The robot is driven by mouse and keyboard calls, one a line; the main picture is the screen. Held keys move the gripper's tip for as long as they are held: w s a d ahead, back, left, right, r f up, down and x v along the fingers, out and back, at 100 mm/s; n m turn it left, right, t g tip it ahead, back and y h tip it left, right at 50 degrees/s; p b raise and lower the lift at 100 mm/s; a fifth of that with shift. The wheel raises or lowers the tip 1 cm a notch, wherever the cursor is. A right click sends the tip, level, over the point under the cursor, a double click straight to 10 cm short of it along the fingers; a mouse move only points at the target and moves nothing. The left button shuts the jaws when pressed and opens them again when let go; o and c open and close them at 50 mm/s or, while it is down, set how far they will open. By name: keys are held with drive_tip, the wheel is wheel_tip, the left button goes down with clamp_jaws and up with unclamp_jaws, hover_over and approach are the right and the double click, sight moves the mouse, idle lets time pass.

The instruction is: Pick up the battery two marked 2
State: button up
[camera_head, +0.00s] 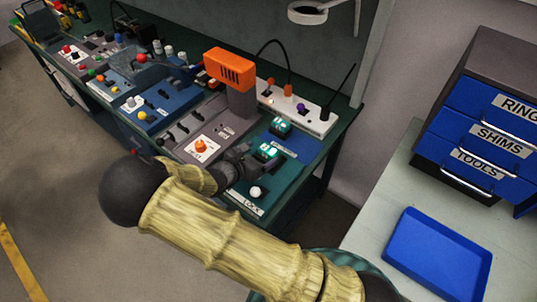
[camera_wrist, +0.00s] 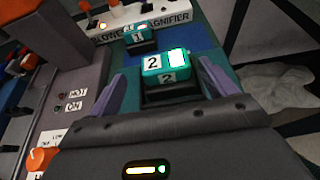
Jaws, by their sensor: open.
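Battery two is a teal block with white "2" labels and a bright white panel. It sits upright in a dark holder, near the middle of the wrist view (camera_wrist: 152,63), and in the head view (camera_head: 267,151) just right of my gripper (camera_head: 240,163). In the wrist view my gripper (camera_wrist: 160,74) is open, with one purple finger on each side of the battery and a little apart from it. The battery's lower part is hidden by the holder. Battery one, teal and marked 1 (camera_wrist: 138,34), sits in its own holder behind it, also visible in the head view (camera_head: 281,126).
A grey unit with an orange top (camera_head: 231,70) and an orange knob (camera_head: 201,146) stands left of the batteries. A white power strip (camera_head: 310,117) lies behind. A white knob (camera_head: 256,192) is in front. A blue tray (camera_head: 405,282) lies on the right table.

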sight(272, 149)
drive_tip(key=shift+w+d+f, duration=0.2)
drive_tip(key=shift+w+d, duration=0.05)
drive_tip(key=shift+w, duration=0.05)
drive_tip(key=x, duration=0.2)
drive_tip(key=p+x, duration=0.1)
drive_tip(key=x, duration=0.2)
drive_tip(key=shift+s+d+f, duration=0.15)
drive_tip(key=shift+d, duration=0.15)
idle(0.3)
drive_tip(key=c, duration=1.2)
drive_tip(key=shift+r, duration=5.05)
